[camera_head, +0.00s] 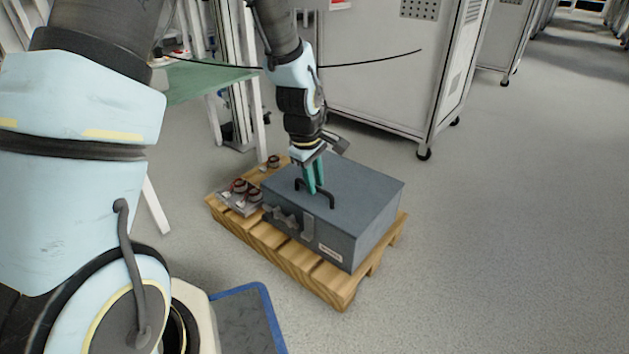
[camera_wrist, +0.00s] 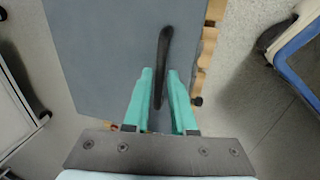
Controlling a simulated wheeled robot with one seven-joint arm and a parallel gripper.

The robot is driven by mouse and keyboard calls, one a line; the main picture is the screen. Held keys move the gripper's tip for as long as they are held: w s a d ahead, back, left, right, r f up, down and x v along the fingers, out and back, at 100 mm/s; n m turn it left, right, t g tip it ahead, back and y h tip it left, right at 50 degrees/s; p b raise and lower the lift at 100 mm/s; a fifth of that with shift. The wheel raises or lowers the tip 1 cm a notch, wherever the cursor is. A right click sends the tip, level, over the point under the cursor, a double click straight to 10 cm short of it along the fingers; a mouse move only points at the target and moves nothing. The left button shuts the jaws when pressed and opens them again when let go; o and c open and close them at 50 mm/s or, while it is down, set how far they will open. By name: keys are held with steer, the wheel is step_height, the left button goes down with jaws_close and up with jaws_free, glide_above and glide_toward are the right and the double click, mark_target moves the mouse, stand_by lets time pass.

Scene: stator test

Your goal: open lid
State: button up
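A grey-blue case (camera_head: 365,192) sits on a wooden pallet, its flat lid (camera_head: 350,175) closed. A dark bar handle (camera_head: 331,198) stands on the lid; it also shows in the wrist view (camera_wrist: 163,50). My gripper (camera_head: 314,190) points down at the handle with its teal fingers. In the wrist view my gripper (camera_wrist: 160,72) has one finger on each side of the bar, with a narrow gap between them. The fingers look open around the handle; contact is not clear. Grey latches (camera_head: 287,219) show on the case's front side.
The wooden pallet (camera_head: 300,264) also carries several red-and-dark round parts (camera_head: 239,186) left of the case. A green-topped table (camera_head: 205,84) stands behind left, a grey cabinet (camera_head: 385,70) behind. A blue-edged mat or platform (camera_head: 245,315) lies in front. Floor at right is clear.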

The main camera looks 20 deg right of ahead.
jaws_close()
stand_by(1.0)
